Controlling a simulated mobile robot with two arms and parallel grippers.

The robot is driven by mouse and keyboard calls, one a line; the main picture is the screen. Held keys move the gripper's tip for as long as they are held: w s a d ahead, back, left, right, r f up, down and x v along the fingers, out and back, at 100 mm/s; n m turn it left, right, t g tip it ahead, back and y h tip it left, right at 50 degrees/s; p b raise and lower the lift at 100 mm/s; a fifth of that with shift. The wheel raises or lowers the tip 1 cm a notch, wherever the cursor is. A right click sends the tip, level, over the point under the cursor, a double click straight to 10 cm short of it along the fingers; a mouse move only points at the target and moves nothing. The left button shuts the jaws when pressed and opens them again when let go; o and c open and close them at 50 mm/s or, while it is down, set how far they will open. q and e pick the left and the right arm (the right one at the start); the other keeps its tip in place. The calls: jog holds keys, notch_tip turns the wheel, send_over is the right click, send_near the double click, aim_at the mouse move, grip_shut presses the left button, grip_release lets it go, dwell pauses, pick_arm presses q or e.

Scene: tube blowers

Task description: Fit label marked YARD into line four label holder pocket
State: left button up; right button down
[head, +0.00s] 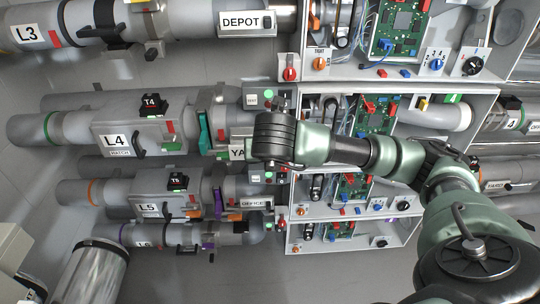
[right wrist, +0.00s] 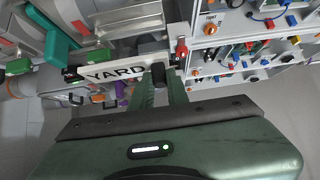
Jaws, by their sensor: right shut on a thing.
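The white label marked YARD (right wrist: 118,72) is held by my right gripper (right wrist: 158,80), shut on its right end in the right wrist view. In the head view only the label's left end (head: 237,153) shows, beside my dark right wrist (head: 275,138), which hides the rest and the fingertips. The line four blower (head: 115,138), marked L4, lies left of the label. The label is at the right end of this line, where the holder pocket is hidden, so I cannot tell whether they touch. My left gripper is not in view.
Line three above carries a DEPOT label (head: 246,21); line five below carries an OFFICE label (head: 256,203). A teal lever (head: 205,132) stands close left of the YARD label. Open control cabinets (head: 440,88) with boards and knobs lie behind my right arm.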

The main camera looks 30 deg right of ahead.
jog(key=w+d+f+b, duration=0.2)
jog(key=w+d+b, duration=0.3)
jog(key=w+b, duration=0.3)
jog(key=shift+w+d+f, duration=0.25)
jog(key=shift+w+d, duration=0.05)
jog(key=shift+w, duration=0.35)
dwell(0.5)
jog(key=shift+f+b, duration=0.35)
jog(key=shift+b, duration=0.35)
dwell(0.4)
jog(key=c, duration=1.3)
grip_release()
jog(key=v, duration=0.7)
jog(key=shift+s+a+r+b, duration=0.15)
jog(key=shift+s+r+b, duration=0.1)
jog(key=shift+b, duration=0.2)
